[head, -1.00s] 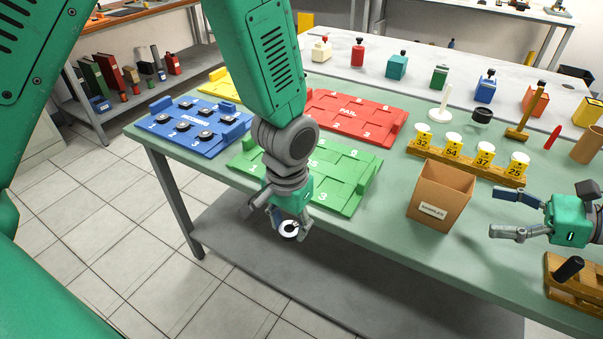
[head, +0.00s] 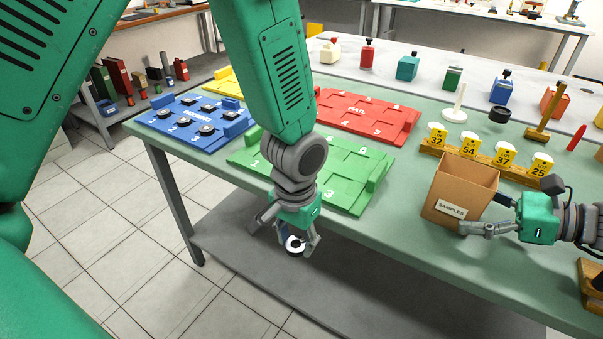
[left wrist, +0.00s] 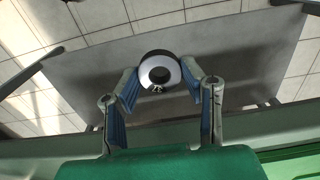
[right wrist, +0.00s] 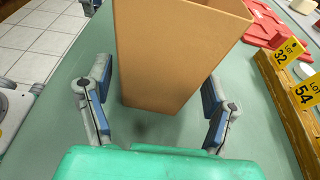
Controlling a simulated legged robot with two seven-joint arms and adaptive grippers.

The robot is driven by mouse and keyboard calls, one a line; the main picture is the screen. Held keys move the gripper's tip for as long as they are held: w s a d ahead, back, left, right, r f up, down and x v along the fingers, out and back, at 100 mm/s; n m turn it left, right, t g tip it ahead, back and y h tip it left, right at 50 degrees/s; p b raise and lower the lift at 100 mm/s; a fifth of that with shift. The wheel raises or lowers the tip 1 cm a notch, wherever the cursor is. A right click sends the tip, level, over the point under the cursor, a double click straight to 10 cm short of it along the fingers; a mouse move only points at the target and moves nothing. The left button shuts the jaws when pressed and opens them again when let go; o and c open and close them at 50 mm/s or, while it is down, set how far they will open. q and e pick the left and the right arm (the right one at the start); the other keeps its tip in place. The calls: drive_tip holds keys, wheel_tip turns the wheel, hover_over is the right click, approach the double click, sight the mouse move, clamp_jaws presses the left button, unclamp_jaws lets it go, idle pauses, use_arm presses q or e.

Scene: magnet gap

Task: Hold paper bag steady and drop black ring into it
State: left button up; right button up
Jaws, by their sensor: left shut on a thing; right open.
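The black ring (head: 295,245), with a white face or centre part, is in my left gripper (head: 293,240). That gripper is shut on it, pointing down in front of the table's near edge. In the left wrist view the ring (left wrist: 160,73) sits between the fingertips. The open-topped brown paper bag (head: 453,192), labelled SAMPLES, stands upright on the table, well to the right of the ring. My right gripper (right wrist: 156,82) is open, with its fingers on either side of the bag (right wrist: 170,50). I cannot tell whether they touch it. The bag's inside bottom is hidden.
A blue tray (head: 172,135) holds several similar dark rings. A green tray (head: 345,195) and a red tray (head: 385,122) lie behind my left arm. A wooden rack (head: 470,160) with numbered yellow tags stands behind the bag. Clear table lies between green tray and bag.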

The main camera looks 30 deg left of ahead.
drive_tip(key=shift+x, duration=1.15)
drive_tip(key=shift+r, duration=0.1)
